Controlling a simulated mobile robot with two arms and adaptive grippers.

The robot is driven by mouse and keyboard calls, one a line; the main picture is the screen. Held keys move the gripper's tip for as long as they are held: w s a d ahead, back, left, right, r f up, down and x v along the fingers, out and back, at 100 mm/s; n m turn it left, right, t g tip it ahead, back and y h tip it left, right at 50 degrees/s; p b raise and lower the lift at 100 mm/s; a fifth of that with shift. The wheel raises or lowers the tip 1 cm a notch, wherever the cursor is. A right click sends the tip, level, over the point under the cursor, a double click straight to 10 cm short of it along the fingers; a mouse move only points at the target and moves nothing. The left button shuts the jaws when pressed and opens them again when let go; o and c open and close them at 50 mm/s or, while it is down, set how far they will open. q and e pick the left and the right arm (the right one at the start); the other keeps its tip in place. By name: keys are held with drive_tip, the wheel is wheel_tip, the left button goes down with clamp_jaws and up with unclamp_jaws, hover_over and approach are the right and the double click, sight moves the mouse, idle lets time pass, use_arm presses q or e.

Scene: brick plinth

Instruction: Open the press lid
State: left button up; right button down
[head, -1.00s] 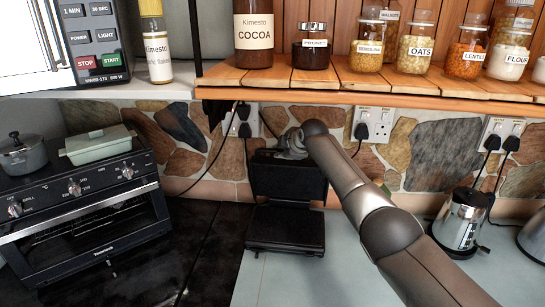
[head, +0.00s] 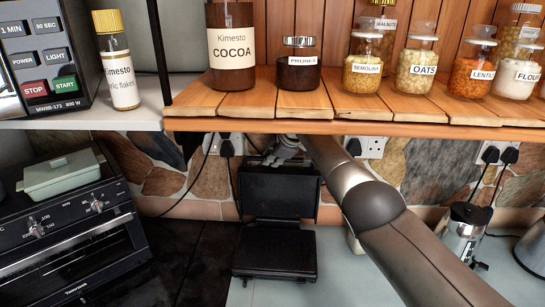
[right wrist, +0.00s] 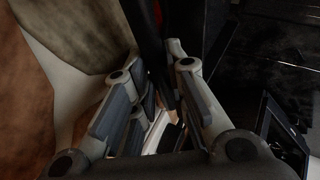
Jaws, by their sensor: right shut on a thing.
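The black press stands on the pale worktop against the stone wall in the head view. Its lid (head: 279,192) is up, standing roughly upright at the back of the flat lower half (head: 275,253). My right gripper (head: 284,154) is at the top edge of the lid, below the shelf, and is shut on the lid; the exact grip is partly hidden by my arm and the shelf. In the right wrist view the fingers of my right gripper (right wrist: 155,97) sit on both sides of a dark bar-like part. My left gripper is not in view.
A wooden shelf (head: 330,121) with jars hangs low over my right gripper. A toaster oven (head: 75,225) stands at left with a green dish (head: 62,174) on top. A kettle-like steel container (head: 463,232) stands right of my arm. Cables hang behind the press.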

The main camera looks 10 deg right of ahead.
drive_tip(key=c, duration=1.4)
unclamp_jaws()
drive_tip(key=shift+c, duration=0.2)
drive_tip(key=s+d+r, duration=0.2)
drive_tip(key=s, duration=0.5)
drive_tip(key=s+d+r, duration=0.2)
drive_tip(key=s, duration=0.5)
drive_tip(key=shift+s+d, duration=0.25)
drive_tip(key=shift+d, duration=0.15)
drive_tip(key=shift+f, duration=0.1)
